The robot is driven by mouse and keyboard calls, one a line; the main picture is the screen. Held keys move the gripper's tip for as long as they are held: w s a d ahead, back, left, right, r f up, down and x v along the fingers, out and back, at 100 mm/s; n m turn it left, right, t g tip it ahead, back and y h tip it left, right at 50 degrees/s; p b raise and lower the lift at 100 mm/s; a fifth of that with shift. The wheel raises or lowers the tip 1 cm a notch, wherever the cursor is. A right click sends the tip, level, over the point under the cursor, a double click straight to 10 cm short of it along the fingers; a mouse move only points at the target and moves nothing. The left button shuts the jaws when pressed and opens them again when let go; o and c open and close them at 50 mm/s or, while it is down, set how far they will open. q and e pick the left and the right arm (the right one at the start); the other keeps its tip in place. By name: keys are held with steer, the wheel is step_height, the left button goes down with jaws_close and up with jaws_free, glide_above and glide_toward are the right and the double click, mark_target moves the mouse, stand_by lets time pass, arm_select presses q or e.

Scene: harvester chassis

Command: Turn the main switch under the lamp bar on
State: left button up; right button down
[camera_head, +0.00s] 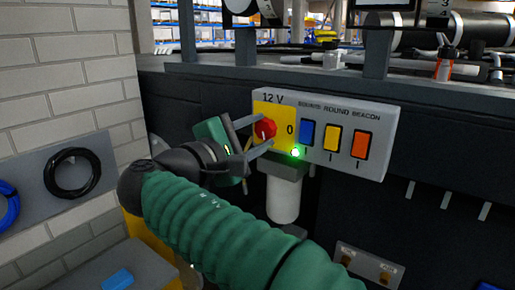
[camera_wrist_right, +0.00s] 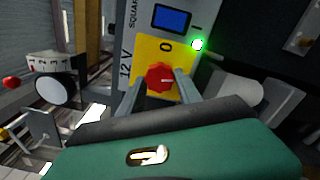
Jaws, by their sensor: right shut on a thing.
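The main switch is a red rotary knob (camera_head: 265,129) on a yellow plate (camera_head: 287,112) at the left end of a grey panel marked 12 V. My right gripper (camera_head: 262,131) reaches the knob from the left, with one finger above and one below. In the right wrist view the red knob (camera_wrist_right: 161,77) sits between the two fingertips (camera_wrist_right: 160,82), which are shut on it. A "0" is printed beside the knob. A green light (camera_head: 295,152) glows at the plate's lower right corner. The knob's exact angle is hard to tell. My left gripper is not in view.
Blue (camera_head: 307,133), yellow (camera_head: 331,139) and orange (camera_head: 361,145) rocker switches sit to the right on the same panel. A white cylinder (camera_head: 283,200) hangs below it. A brick wall (camera_head: 85,70) and a board with a black cable coil (camera_head: 72,172) stand at left.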

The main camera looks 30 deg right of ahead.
steer(key=shift+w+a+f+m+b, duration=0.1)
steer(key=shift+f+m+b, duration=0.15)
steer(key=shift+m+b, duration=0.85)
steer(key=c, duration=1.2)
jaws_free()
steer(key=o, duration=0.4)
steer(key=shift+r, duration=0.15)
steer(key=shift+c, duration=0.2)
steer(key=v, duration=1.7)
